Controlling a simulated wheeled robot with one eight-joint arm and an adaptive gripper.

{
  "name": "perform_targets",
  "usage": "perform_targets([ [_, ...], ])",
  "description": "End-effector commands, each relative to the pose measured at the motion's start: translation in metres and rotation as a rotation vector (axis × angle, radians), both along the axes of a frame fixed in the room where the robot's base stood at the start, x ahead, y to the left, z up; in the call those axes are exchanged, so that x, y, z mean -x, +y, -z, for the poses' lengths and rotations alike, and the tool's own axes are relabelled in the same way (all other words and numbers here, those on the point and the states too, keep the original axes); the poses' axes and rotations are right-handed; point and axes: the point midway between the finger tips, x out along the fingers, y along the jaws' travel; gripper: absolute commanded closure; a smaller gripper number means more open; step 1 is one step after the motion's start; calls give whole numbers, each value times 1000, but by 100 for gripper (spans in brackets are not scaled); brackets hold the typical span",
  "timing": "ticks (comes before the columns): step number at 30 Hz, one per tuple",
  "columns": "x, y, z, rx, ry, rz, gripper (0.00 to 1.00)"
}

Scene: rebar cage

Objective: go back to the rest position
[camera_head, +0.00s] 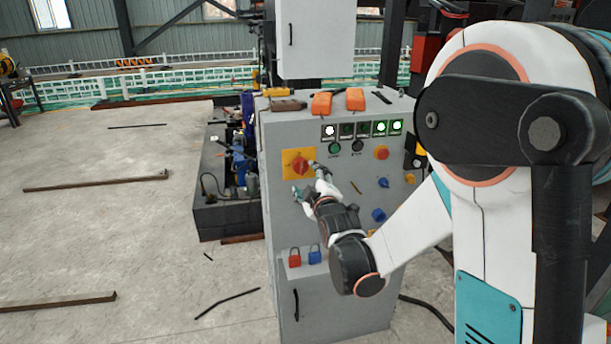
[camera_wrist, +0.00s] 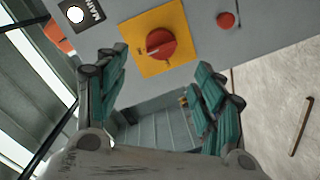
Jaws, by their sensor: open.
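My gripper (camera_head: 306,180) is in front of the grey control cabinet (camera_head: 345,280), near a red rotary switch (camera_head: 298,164) on a yellow plate. In the wrist view my gripper (camera_wrist: 160,90) is open, with its two teal-padded fingers apart and nothing between them. The red switch also shows in the wrist view (camera_wrist: 161,44), ahead of the fingers on its yellow plate. Whether a finger touches the panel cannot be told. My arm covers part of the cabinet's right side.
The cabinet face has lit indicators (camera_head: 380,128), a red button (camera_head: 381,152) and blue knobs (camera_head: 378,215). Red and blue padlocks (camera_head: 294,258) hang lower. Orange items (camera_head: 322,103) lie on top. A dark machine (camera_head: 225,180) stands left. Metal bars (camera_head: 95,184) lie on the otherwise open floor.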

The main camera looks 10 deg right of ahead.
Motion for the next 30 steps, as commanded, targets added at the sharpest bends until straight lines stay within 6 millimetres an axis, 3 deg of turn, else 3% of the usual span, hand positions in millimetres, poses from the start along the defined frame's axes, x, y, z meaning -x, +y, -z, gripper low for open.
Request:
perform_targets([
  [6, 16, 0, -1, 0, 0, 0, 38],
  [20, 23, 0, -6, -30, 26, 4, 38],
  [23, 37, -1, -13, -85, 76, 13, 38],
  [30, 92, -2, -26, -269, 244, 63, 38],
])
